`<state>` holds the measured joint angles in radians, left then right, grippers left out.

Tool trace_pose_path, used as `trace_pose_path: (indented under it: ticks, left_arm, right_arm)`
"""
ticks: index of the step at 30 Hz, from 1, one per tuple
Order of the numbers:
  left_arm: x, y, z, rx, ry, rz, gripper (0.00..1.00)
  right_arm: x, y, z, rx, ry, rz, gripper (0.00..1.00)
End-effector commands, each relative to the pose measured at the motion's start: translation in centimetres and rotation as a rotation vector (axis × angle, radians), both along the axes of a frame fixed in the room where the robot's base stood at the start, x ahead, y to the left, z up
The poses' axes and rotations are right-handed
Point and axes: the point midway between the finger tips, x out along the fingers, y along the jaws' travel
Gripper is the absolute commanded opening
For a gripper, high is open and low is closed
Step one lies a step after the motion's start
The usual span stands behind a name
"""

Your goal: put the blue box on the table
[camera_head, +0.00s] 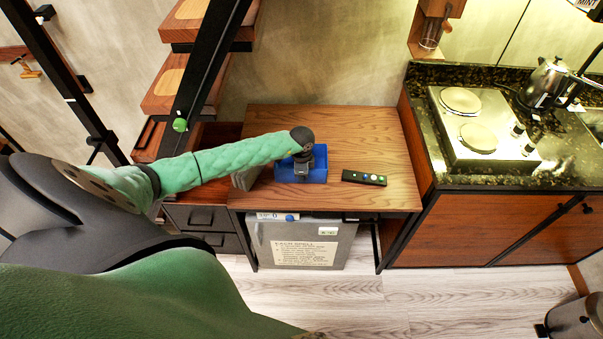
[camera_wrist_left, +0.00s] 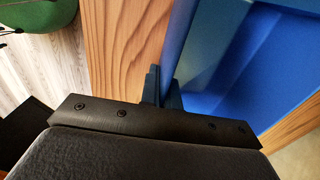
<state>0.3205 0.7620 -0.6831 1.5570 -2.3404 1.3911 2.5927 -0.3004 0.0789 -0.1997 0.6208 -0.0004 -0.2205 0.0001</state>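The blue box (camera_head: 319,172) is an open-topped bin over the wooden table (camera_head: 350,128), near its middle. It looks to rest on the top or be very close to it; I cannot tell which. My left gripper (camera_head: 302,172) reaches down over the box from the left and hides part of it. In the left wrist view, the two dark fingertips (camera_wrist_left: 165,88) are close together, with the near side wall of the blue box (camera_wrist_left: 224,50) pinched between them. The table's wood (camera_wrist_left: 122,45) shows beside the box. My right gripper is not in view.
A dark remote (camera_head: 364,178) lies right of the box. A grey object (camera_head: 246,178) stands on the table's left side, partly behind my arm. A small fridge (camera_head: 300,243) sits beneath. Stairs (camera_head: 190,22) rise at left; a counter with hotplates (camera_head: 478,137) stands right. The table's back is clear.

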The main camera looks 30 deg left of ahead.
Motion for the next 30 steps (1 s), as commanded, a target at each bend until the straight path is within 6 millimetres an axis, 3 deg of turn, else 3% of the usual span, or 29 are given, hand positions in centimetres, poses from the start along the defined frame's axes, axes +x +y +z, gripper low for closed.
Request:
trace_pose_path:
  ticks: [7,11,23,30]
  left_arm:
    - [0.0,0.0,-0.4,0.0,0.0,0.0,0.0]
    - [0.0,0.0,-0.3,0.0,0.0,0.0,0.25]
    - [0.0,0.0,0.2,0.0,-0.001,-0.001,0.25]
    - [0.1,0.0,3.5,0.001,-0.003,-0.001,0.25]
  right_arm:
    - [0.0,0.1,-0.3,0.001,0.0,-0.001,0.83]
    - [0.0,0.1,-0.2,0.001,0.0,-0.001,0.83]
    - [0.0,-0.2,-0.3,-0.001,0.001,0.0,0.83]
    - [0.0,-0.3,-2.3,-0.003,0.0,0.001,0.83]
